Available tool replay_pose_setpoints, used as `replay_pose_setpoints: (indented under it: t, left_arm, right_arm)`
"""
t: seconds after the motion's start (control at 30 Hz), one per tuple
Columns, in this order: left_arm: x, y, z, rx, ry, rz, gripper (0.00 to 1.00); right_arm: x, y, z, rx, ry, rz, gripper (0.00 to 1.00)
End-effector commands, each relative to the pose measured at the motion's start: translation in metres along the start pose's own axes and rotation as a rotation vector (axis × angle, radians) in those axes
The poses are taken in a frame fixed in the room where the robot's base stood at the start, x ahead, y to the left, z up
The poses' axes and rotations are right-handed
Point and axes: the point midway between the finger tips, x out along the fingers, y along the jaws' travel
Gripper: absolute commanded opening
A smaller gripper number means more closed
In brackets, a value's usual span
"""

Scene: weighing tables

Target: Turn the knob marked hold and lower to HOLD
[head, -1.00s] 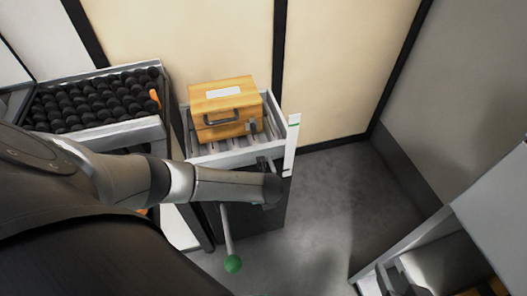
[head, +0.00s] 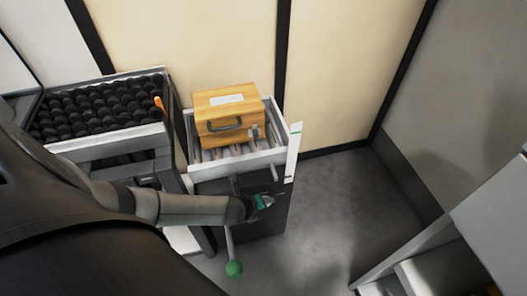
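My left gripper (head: 270,200) is in front of the dark stand under the roller tray, near the stand's right side. It is small and partly turned away, so its opening cannot be made out. I cannot pick out the knob or read any hold or lower marking. A small dark upright part (head: 235,184) shows on the stand's front, left of the gripper; I cannot tell whether it is the knob. A lever with a green ball end (head: 233,268) hangs below the gripper. My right gripper is not in view.
A wooden box (head: 228,115) with a dark handle sits on the roller tray (head: 232,163). A white upright strip (head: 293,152) stands at the tray's right corner. A crate of black round things (head: 100,145) is at left. Grey floor (head: 335,205) is clear at right.

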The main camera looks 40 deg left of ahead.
Motion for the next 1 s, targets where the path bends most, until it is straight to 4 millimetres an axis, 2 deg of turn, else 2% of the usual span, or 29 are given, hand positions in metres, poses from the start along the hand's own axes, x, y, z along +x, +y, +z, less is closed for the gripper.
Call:
replay_pose_setpoints:
  t: [0.33,0.37,0.6,1.0]
  left_arm:
    - [-0.0002,0.0007,-0.0008,-0.003,0.002,-0.008,0.00]
    - [-0.0002,0.0007,-0.0008,-0.003,0.002,-0.008,0.47]
    - [-0.0002,0.0004,-0.0007,-0.003,0.002,-0.008,0.74]
    - [-0.0053,0.0001,-0.0001,-0.002,0.001,-0.007,0.76]
  right_arm:
    - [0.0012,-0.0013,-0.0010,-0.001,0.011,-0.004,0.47]
    - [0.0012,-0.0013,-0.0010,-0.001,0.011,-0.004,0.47]
    - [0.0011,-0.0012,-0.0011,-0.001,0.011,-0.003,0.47]
    - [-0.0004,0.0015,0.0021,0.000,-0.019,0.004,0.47]
